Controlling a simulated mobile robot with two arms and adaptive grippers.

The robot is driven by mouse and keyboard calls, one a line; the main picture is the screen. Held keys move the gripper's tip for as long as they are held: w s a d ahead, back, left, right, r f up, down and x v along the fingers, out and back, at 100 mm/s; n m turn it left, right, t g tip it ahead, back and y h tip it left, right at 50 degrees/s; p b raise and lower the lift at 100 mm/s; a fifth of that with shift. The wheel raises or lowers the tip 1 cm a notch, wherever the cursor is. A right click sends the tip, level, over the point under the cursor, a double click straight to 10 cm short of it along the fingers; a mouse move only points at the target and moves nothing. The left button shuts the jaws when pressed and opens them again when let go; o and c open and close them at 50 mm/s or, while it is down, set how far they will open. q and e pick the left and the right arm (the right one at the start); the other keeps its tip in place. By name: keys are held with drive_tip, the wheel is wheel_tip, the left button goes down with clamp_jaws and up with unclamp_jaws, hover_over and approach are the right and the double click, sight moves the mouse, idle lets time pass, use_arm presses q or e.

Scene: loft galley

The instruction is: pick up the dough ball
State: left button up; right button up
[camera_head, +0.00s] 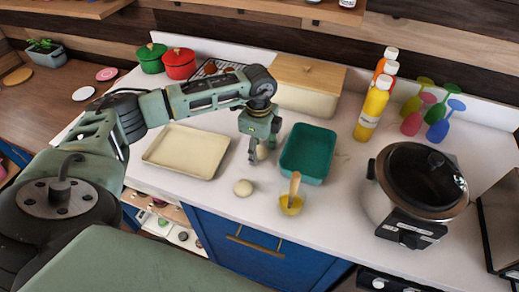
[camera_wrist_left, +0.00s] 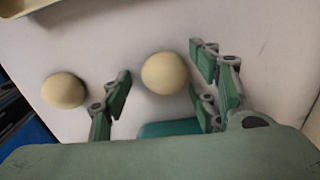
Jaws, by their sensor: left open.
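Two pale cream dough balls are on the white counter (camera_head: 215,215). One dough ball (camera_head: 243,188) lies in the open near the front edge, and it shows at the left of the left wrist view (camera_wrist_left: 63,91). The other dough ball (camera_head: 262,152) is partly hidden behind my left gripper (camera_head: 263,155) in the head view. In the left wrist view this second ball (camera_wrist_left: 165,73) shows between the spread fingers of my left gripper (camera_wrist_left: 160,72). The gripper is open, with gaps visible beside the ball. My right gripper is not in view.
A teal bin (camera_head: 308,152) stands close right of my left gripper. A cream tray (camera_head: 187,151) lies to its left. A bread box (camera_head: 305,89) stands behind, and a slow cooker (camera_head: 415,185) at right.

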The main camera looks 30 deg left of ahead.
use_arm(q)
drive_tip(key=shift+c, duration=0.3)
drive_tip(key=c, duration=1.1)
drive_tip(key=shift+o, duration=0.2)
drive_tip(key=shift+r, duration=0.1)
